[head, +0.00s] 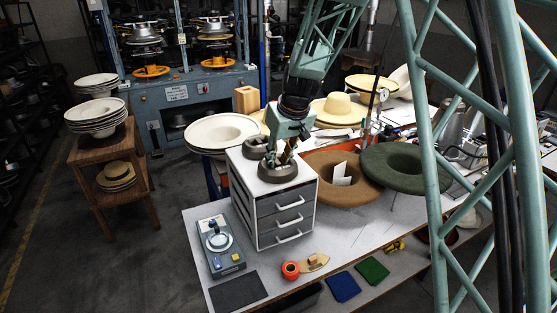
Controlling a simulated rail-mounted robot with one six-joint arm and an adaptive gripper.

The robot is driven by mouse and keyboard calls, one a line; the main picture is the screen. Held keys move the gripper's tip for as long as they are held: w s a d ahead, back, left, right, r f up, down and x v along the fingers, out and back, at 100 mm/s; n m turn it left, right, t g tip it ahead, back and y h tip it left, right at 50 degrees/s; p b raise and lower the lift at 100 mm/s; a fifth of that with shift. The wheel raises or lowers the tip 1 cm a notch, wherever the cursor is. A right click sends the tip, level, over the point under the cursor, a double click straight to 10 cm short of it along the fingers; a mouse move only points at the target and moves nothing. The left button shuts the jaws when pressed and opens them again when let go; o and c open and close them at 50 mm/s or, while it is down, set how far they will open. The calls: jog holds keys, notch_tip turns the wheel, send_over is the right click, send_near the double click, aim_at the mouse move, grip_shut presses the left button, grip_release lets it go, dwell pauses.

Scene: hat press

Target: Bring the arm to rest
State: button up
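My arm comes down from the top of the head view, and my gripper (281,157) hangs low over the white drawer cabinet (287,205). Its fingers point down at a dark grey round piece (279,172) on the cabinet top. The fingertips overlap this piece in the picture, and I cannot tell whether they touch it. The fingers are small and dark here, so their opening and anything between them cannot be made out. A second dark round piece (253,146) stands just behind to the left.
The workbench (345,245) holds a brown hat (341,190) with a white card, a green hat (398,168), a scale-like device (220,243) and a red roll (290,270). Pale hats (222,131) stand close left of my gripper. The dark floor (100,260) at left is open.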

jog(key=shift+s+f, duration=0.1)
jog(key=shift+f, duration=0.05)
jog(key=w+a+p+v, duration=0.1)
jog(key=p+v, duration=0.1)
jog(key=v, duration=0.5)
jog(key=shift+d+r, duration=0.25)
jog(key=shift+r, duration=0.15)
dwell(0.8)
dwell(0.5)
